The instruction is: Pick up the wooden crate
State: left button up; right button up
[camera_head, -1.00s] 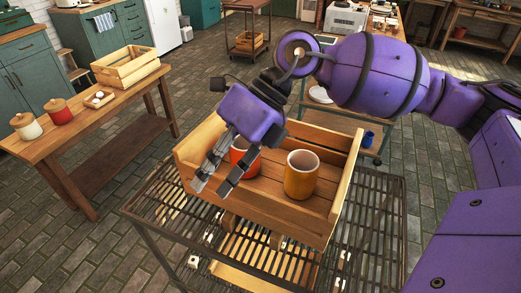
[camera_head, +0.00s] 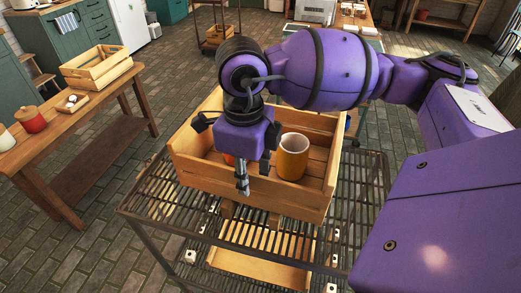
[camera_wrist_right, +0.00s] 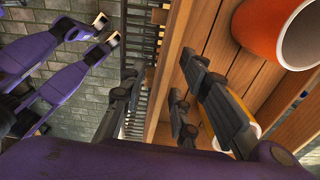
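The wooden crate (camera_head: 300,202) stands upright on a dark metal rack (camera_head: 366,190) in the head view. It holds a yellow cup (camera_head: 292,158) and an orange-red cup (camera_head: 229,159), the latter mostly hidden behind my right gripper. My right gripper (camera_head: 254,173) points down at the crate's front wall. In the right wrist view, the fingers (camera_wrist_right: 160,72) are apart, one outside the wall and the other on the inner side of the crate (camera_wrist_right: 245,65). I cannot tell whether they touch the wood. My left gripper is not in view.
The rack's lower shelf holds another wooden crate (camera_head: 262,270). Open floor lies between table and rack.

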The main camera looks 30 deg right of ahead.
aim_at(246, 202)
jog(key=f, duration=0.2)
jog(key=w+f, duration=0.1)
jog(key=shift+a+f, duration=0.1)
jog(key=shift+f, duration=0.8)
grip_shut()
jog(key=shift+w+r, duration=0.1)
jog(key=shift+r, duration=0.1)
